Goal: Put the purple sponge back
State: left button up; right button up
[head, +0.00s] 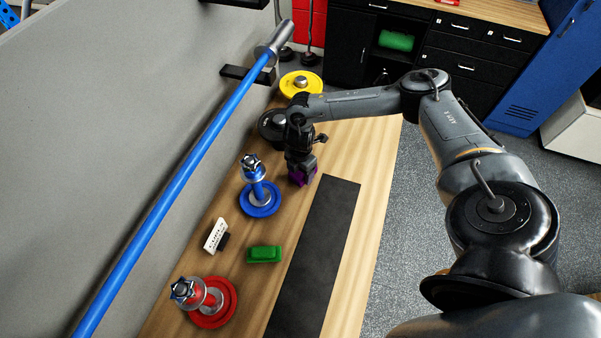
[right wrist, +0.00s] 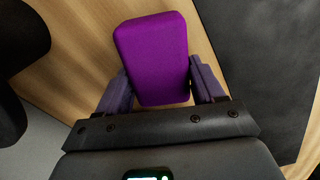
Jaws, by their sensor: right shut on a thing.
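The purple sponge (head: 297,176) is between the fingers of my right gripper (head: 302,174), just over the wooden bench, beyond the blue weight stand. In the right wrist view the sponge (right wrist: 153,55) fills the gap between the two fingers of my right gripper (right wrist: 160,88), with one finger against each side. I cannot tell whether the sponge touches the bench. My left gripper is in neither view.
The wooden bench (head: 375,155) carries a black mat (head: 318,245), a blue stand (head: 260,198), a green block (head: 264,254), a white-and-black item (head: 215,236) and a red stand (head: 215,303). Yellow (head: 301,82) and dark (head: 272,126) discs lie at the far end. A blue bar (head: 180,180) runs along the wall.

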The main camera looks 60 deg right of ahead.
jog(key=shift+f, duration=0.8)
jog(key=shift+f, duration=0.2)
jog(key=o, duration=0.9)
jog(key=shift+o, duration=0.2)
jog(key=shift+r, duration=0.1)
jog(key=shift+r, duration=0.1)
